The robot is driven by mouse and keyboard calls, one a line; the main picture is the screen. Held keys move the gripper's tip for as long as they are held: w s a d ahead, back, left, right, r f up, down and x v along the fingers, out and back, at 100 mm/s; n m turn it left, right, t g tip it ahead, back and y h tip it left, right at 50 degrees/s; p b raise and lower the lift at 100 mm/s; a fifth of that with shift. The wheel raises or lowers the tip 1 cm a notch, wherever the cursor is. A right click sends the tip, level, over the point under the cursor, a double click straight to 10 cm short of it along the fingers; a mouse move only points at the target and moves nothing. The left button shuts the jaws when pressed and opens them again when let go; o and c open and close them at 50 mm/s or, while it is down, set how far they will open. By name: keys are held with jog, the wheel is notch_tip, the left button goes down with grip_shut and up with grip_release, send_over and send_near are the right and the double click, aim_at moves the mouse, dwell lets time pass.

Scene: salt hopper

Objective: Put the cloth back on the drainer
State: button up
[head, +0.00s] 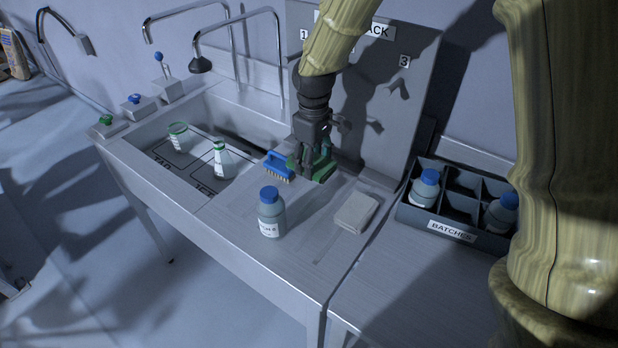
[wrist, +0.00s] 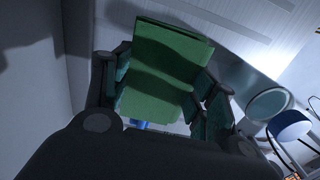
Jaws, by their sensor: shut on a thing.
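A green folded cloth (head: 322,171) is between the fingers of my gripper (head: 311,165), which is shut on it. In the wrist view the cloth (wrist: 165,68) lies as a flat folded slab between the two fingers (wrist: 160,88). It is low over the back of the steel drainer (head: 235,207), beside a blue brush (head: 278,166). I cannot tell whether the cloth touches the surface. A pale grey folded pad (head: 355,212) lies flat at the drainer's right, apart from my gripper.
A blue-capped bottle (head: 270,213) stands upright in front of my gripper. Glassware (head: 222,160) stands in the sink area at left. An upright grey board (head: 405,105) rises close behind. A divided batches crate (head: 405,212) with blue-capped bottles is at right.

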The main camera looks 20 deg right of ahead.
aim_at(311, 191)
jog(key=f, duration=0.4)
jog(key=shift+w+a, duration=0.15)
jog(key=shift+w, duration=0.2)
jog(key=shift+s+f+p, duration=0.2)
jog(key=shift+s+p, duration=0.15)
jog(key=shift+f, duration=0.35)
notch_tip(311, 191, down, 2)
jog(key=shift+w+f+p, duration=0.15)
jog(key=shift+p, duration=0.2)
jog(key=shift+f, duration=0.3)
jog(key=o, duration=1.1)
jog(key=shift+f, duration=0.1)
jog(key=shift+c, duration=0.2)
